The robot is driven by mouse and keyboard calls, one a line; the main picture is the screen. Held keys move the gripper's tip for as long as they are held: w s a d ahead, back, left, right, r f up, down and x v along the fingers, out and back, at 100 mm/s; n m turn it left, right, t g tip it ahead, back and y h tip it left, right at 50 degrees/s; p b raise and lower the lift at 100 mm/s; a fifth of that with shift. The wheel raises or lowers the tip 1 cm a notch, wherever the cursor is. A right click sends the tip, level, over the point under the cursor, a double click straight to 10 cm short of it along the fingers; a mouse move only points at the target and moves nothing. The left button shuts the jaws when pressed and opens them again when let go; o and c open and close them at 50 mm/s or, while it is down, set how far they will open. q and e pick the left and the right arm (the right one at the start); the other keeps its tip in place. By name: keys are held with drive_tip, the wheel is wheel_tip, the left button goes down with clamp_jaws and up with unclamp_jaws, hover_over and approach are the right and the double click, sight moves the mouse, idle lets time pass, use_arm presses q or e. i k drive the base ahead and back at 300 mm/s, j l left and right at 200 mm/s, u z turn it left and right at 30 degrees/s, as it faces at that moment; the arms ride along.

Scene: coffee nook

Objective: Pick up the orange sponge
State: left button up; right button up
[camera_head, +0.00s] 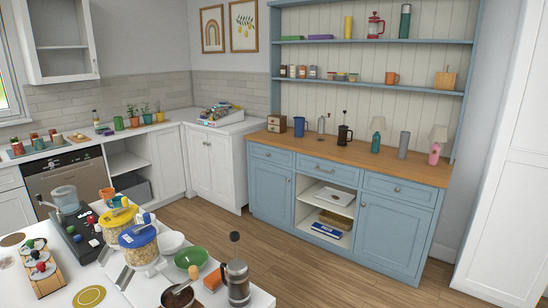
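The orange sponge (211,281) appears as a small orange block on the white table in the foreground, near its right end. It lies just left of a glass and metal French press (236,283). A dark bowl (178,297) with a wooden-handled utensil is at its lower left, and a green bowl (189,258) is behind it to the left. The utensil's handle end stands close to the sponge's left side. Neither of my grippers shows in the head view.
Open wooden floor (310,268) separates the table from the blue cabinet (385,228).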

sight(212, 283)
drive_tip(key=u, duration=0.6)
drive_tip(key=i+l+u, duration=0.2)
drive_tip(key=l+u, duration=0.2)
drive_tip(key=l, duration=0.2)
drive_tip(key=i+l+u, duration=0.1)
drive_tip(key=l+u, duration=0.25)
drive_tip(key=l, duration=0.3)
drive_tip(key=l+u, duration=0.4)
drive_tip(key=l, duration=0.25)
